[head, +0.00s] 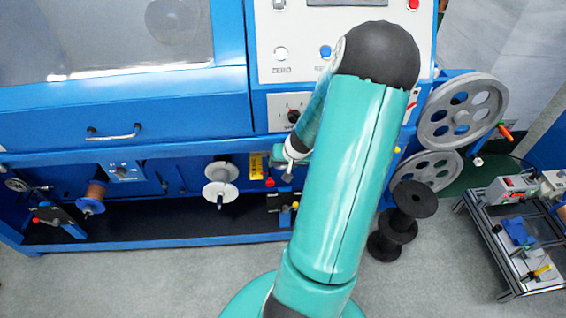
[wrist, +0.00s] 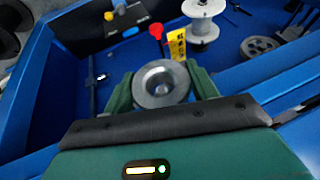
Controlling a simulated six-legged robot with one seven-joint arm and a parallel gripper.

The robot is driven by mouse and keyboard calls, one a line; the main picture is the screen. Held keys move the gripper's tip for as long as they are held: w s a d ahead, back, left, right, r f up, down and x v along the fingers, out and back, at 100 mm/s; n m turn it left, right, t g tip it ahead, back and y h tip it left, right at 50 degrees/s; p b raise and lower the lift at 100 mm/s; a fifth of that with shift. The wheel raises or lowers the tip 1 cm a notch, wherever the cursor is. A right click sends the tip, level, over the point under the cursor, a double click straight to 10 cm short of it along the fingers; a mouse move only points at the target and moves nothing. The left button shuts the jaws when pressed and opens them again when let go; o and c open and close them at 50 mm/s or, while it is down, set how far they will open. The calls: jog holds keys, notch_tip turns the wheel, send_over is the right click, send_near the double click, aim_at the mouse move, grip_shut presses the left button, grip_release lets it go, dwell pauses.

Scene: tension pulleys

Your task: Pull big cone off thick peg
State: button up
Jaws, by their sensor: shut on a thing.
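My gripper (wrist: 160,82) is shut on a round grey metal piece, which looks like the big cone (wrist: 146,94), in the wrist view. Its green fingers press on the left and right sides of it. The cone's open round end faces the camera, with a dark hollow in the middle. I cannot make out the thick peg, and I cannot tell whether the cone is still around it. In the head view my teal arm hides the cone and most of the gripper.
A red knob (wrist: 156,31) and a yellow label (wrist: 177,44) are just beyond the cone. A white spool (wrist: 203,29) is further right, also in the head view (head: 220,190). The blue machine's ledge is close. Black spools (head: 415,199) stand on the floor at right.

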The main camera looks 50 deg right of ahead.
dwell(0.5)
jog(key=shift+s+a, duration=1.15)
jog(key=shift+a, duration=0.15)
jog(key=s+a, duration=0.2)
jog(key=a, duration=0.1)
jog(key=shift+s, duration=0.35)
jog(key=shift+w, duration=0.15)
dwell(0.3)
